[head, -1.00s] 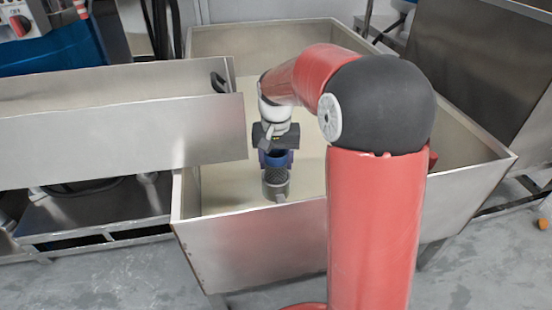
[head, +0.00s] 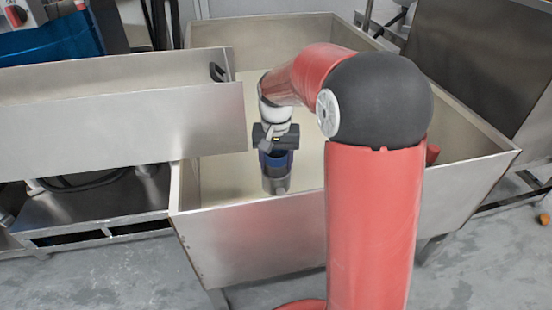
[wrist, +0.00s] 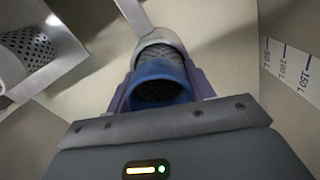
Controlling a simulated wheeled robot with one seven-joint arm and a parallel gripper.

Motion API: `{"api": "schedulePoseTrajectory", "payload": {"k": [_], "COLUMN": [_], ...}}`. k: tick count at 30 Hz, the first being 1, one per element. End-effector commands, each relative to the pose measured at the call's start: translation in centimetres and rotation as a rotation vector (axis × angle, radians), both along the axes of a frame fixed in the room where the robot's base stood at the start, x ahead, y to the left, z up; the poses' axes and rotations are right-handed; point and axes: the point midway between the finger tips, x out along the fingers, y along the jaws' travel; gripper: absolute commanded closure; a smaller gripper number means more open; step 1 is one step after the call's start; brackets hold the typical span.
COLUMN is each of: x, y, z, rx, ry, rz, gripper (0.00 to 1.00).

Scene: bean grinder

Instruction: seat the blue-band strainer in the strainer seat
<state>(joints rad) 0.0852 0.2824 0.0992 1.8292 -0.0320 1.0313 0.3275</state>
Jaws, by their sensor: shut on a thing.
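The blue-band strainer (head: 278,161) is upright inside the basin, in my gripper (head: 277,155). In the wrist view its blue rim (wrist: 158,72) opens toward me, with dark mesh inside. My gripper is shut on the blue band, one purple-grey finger on each side.
The steel basin's front wall (head: 255,238) rises between me and the strainer. A long steel trough (head: 110,125) overhangs the basin's left side. In the wrist view a perforated metal part (wrist: 30,45) lies at upper left, and a litre scale (wrist: 285,68) marks the right wall.

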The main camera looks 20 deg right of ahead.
Motion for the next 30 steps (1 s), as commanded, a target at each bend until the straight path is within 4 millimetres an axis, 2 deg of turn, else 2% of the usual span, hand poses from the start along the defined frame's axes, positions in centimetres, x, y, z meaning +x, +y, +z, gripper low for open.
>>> {"api": "schedulePoseTrajectory", "payload": {"k": [6, 7, 12, 22, 30], "x": [0.0, 0.0, 0.0, 0.0, 0.0], "y": [0.0, 0.0, 0.0, 0.0, 0.0], "z": [-0.6, -0.6, -0.5, -0.1, 4.2], "rx": [0.000, 0.000, 0.000, 0.000, 0.000], "ry": [0.000, 0.000, 0.000, -0.001, -0.002], "rz": [0.000, 0.000, 0.000, 0.000, 0.000], "gripper": [0.73, 0.44, 0.22, 0.22, 0.22]}}
